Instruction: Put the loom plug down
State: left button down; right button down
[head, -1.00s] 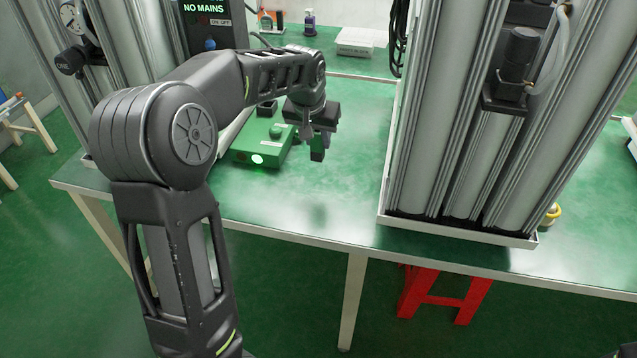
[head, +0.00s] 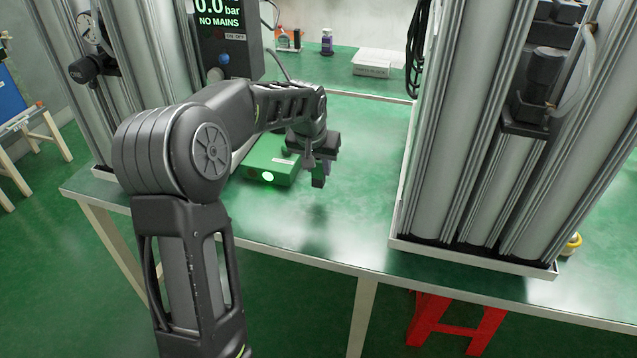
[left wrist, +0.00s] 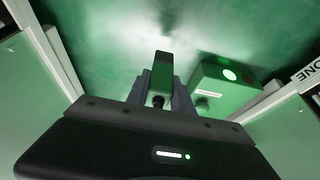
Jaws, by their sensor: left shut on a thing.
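The loom plug (head: 318,181) is a small dark green block. My left gripper (head: 316,168) is shut on it, pointing down over the green table (head: 345,232). A dark shadow lies on the table below the plug, and the two look apart. In the left wrist view the plug (left wrist: 161,72) stands out between the fingers of the left gripper (left wrist: 157,95), with bare green tabletop beyond it. My right gripper is in neither view.
A green box (head: 272,165) with a lit round lamp sits left of the plug; the left wrist view shows it too (left wrist: 222,87). Tall grey columns (head: 475,130) stand on a tray at the right. A white box (head: 372,62) lies at the back. The tabletop between is clear.

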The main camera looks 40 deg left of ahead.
aim_at(318, 180)
pick_arm(q)
jog(key=shift+f, duration=2.5)
jog(key=shift+f, duration=0.1)
jog(key=c, duration=1.1)
grip_release()
jog(key=shift+r, duration=0.2)
jog(key=v, duration=1.2)
jog(key=shift+d+f, duration=0.1)
